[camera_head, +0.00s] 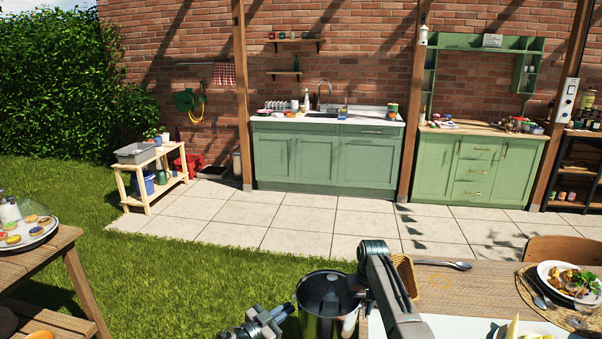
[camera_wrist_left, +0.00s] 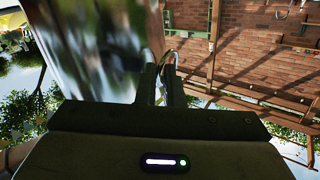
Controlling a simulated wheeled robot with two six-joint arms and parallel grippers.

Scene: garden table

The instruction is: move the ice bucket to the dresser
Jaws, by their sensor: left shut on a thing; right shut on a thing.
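The ice bucket (camera_head: 318,318), a shiny metal pail with a dark inside, is at the bottom middle of the head view, beside the near table's left end. My left gripper (camera_head: 288,310) is shut on its left side. My right gripper (camera_head: 355,300) is shut on its right side, partly hidden by my right arm. In the left wrist view the bucket's blurred, reflective wall (camera_wrist_left: 100,45) fills the upper left, against the left fingertips (camera_wrist_left: 160,65). The bucket's base is out of view. The green dresser (camera_head: 475,170), with a wooden top and upper shelves, stands at the wall on the right.
The dresser top holds several items, with some bare wood (camera_head: 468,129) between them. A green sink cabinet (camera_head: 325,160) stands left of it. The laid table (camera_head: 440,290) is at the near right, a side table (camera_head: 35,260) at the left. Grass and paving (camera_head: 310,220) lie between.

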